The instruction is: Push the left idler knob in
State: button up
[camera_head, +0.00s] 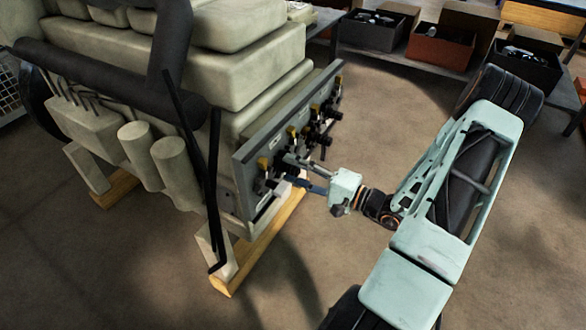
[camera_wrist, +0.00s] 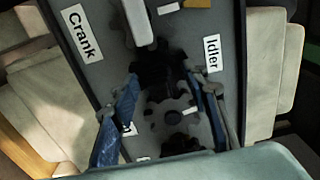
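A grey panel (camera_head: 250,170) on the engine's side carries several black knobs and gears with yellow parts. In the wrist view the panel (camera_wrist: 95,75) bears a "Crank" label (camera_wrist: 80,33) at left and an "Idler" label (camera_wrist: 212,54) at right. A dark knob or gear cluster (camera_wrist: 160,75) lies between them; I cannot tell which part is the left idler knob. My gripper (camera_head: 286,170) is at the panel's near-left part. In the wrist view its blue fingers (camera_wrist: 165,108) stand apart on either side of the dark parts. I cannot tell whether they touch.
The pale engine (camera_head: 230,75) stands on wooden blocks (camera_head: 262,255). Black pipes (camera_head: 210,190) hang beside the panel's left end. A dark bin (camera_head: 372,30) and a red bin (camera_head: 440,47) stand on a low shelf at the back.

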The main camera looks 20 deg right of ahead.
jog(key=shift+o, duration=1.3)
jog(key=v, duration=0.7)
jog(key=shift+b, duration=0.4)
jog(key=shift+a, duration=0.1)
